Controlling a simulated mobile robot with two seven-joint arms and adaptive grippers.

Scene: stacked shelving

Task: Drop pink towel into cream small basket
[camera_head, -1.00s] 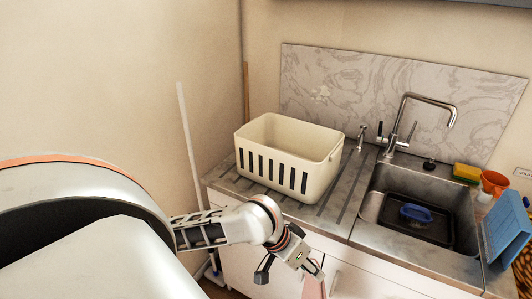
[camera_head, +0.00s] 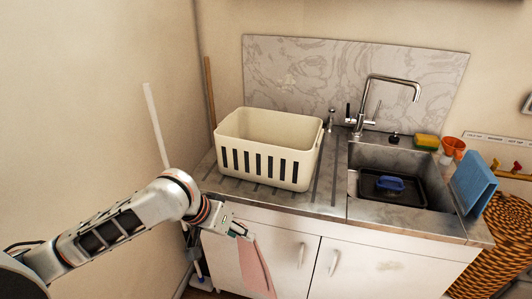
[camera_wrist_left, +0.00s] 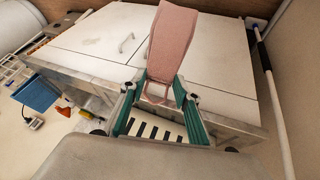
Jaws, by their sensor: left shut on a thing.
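The pink towel (camera_head: 254,266) hangs down from my left gripper (camera_head: 240,232) in front of the white cabinet doors, below the counter edge. My left gripper is shut on its upper end. In the left wrist view the towel (camera_wrist_left: 172,45) extends from between the green fingers (camera_wrist_left: 160,92). The cream small basket (camera_head: 268,150), a rectangular tub with dark slots along its front, stands upright on the draining board behind and above the gripper. The inside floor of the basket is hidden. A slotted part of the basket (camera_wrist_left: 150,117) shows in the wrist view. My right gripper is not in view.
The sink (camera_head: 400,195) to the right holds a black tray with a blue item. A tall faucet (camera_head: 390,80) rises behind it. A yellow sponge (camera_head: 427,141), an orange cup (camera_head: 453,147) and a blue cloth (camera_head: 474,183) are at the right. A wicker basket (camera_head: 505,235) stands beyond.

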